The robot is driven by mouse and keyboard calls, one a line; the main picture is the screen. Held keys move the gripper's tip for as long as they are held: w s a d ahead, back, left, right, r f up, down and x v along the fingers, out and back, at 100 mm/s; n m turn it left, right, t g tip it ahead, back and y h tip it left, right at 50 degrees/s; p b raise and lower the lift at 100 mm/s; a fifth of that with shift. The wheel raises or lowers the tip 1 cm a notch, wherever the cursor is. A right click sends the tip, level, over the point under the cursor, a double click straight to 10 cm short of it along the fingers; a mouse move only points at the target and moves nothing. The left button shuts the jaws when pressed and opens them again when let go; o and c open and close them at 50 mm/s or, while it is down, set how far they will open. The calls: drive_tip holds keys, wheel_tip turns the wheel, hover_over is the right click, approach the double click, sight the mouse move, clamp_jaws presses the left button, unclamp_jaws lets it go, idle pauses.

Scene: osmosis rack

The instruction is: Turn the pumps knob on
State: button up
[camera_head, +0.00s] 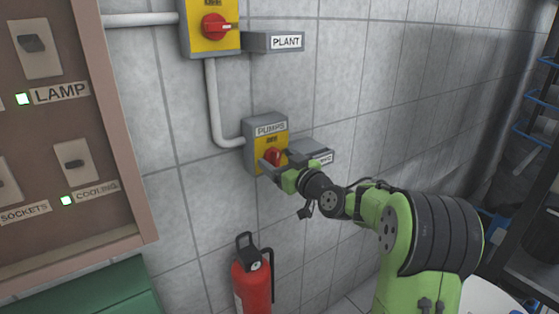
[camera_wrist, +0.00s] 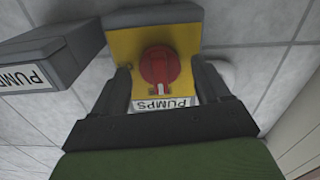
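The pumps knob (camera_head: 272,157) is a red rotary knob on a yellow face of a grey wall box (camera_head: 252,152) labelled PUMPS. In the wrist view the red knob (camera_wrist: 159,67) is centred between my two fingers, and its white pointer mark faces the PUMPS label (camera_wrist: 163,104). My gripper (camera_head: 272,168) is right in front of the box; in the wrist view my gripper (camera_wrist: 160,85) has its fingers apart, one on each side of the knob. A gap shows between each finger and the knob. My gripper partly covers the knob in the head view.
A grey block with a PUMPS label (camera_wrist: 45,60) juts out beside the box, close to my gripper. Above is a yellow PLANT switch (camera_head: 205,42) with a red knob. A fire extinguisher (camera_head: 252,280) stands below. A panel (camera_head: 60,135) with LAMP and COOLING switches is at left.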

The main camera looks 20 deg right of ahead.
drive_tip(key=c, duration=1)
drive_tip(key=shift+m, duration=0.3)
drive_tip(key=m, duration=0.3)
drive_tip(key=shift+m, duration=0.3)
drive_tip(key=m, duration=0.4)
drive_tip(key=shift+m, duration=0.3)
drive_tip(key=m+p, duration=0.2)
drive_tip(key=m, duration=0.3)
drive_tip(key=shift+d+m+p, duration=0.1)
drive_tip(key=shift+m+p, duration=1.15)
drive_tip(key=shift+m, duration=0.85)
drive_tip(key=shift+f, duration=0.1)
